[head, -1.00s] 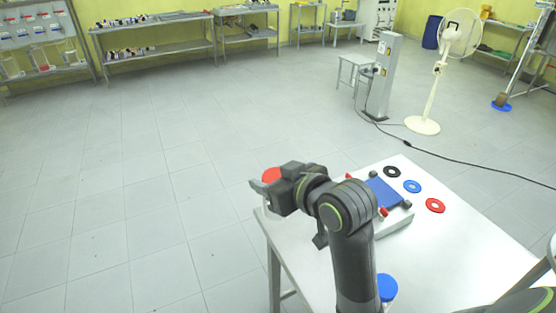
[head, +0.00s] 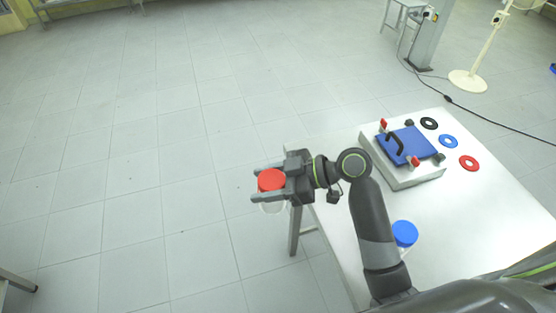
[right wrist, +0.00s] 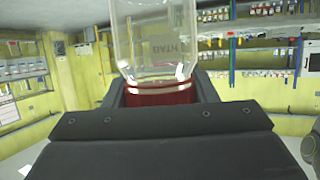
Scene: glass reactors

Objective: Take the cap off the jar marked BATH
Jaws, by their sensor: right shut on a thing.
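A clear glass jar (head: 272,208) with a red cap (head: 271,180) is in my right gripper (head: 261,184), off the table's left edge and above the floor. The fingers are shut on either side of the red cap. The cap is on the jar. My left gripper is out of view.
The white table (head: 470,220) bears a device with a blue top (head: 407,146), and black (head: 429,123), blue (head: 448,141) and red (head: 469,163) rings. A blue-capped jar (head: 404,233) stands near my right arm. The floor on the left is open.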

